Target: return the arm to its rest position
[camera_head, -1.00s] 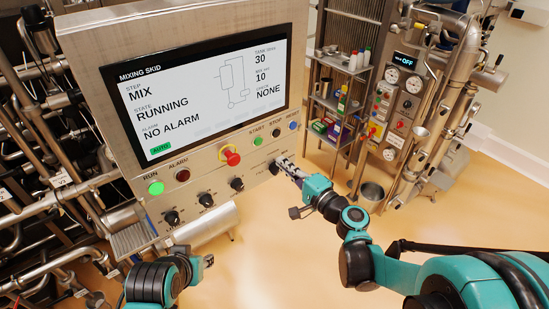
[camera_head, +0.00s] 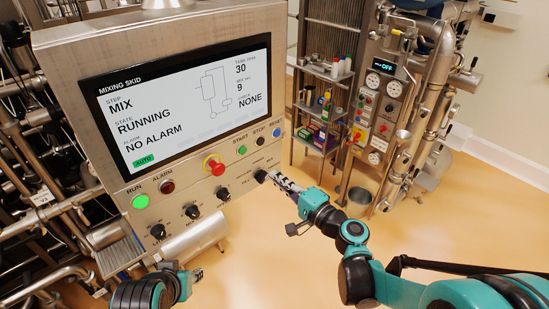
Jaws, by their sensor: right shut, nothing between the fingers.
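My right arm (camera_head: 352,235) reaches in from the lower right, teal and black. Its right gripper (camera_head: 273,177) is shut and empty, with its tips close beside the rightmost black knob (camera_head: 261,175) on the control panel. I cannot tell whether the tips touch the knob. My left gripper (camera_head: 196,274) shows only in part at the bottom, below the panel; its fingers are too small to read.
The grey panel (camera_head: 70,60) has a screen (camera_head: 185,100) reading MIX, RUNNING, NO ALARM. It carries a lit green RUN lamp (camera_head: 141,202), a red emergency button (camera_head: 216,167) and several knobs. A shelf rack (camera_head: 322,70) and a bucket (camera_head: 360,195) stand beyond. Open floor lies right.

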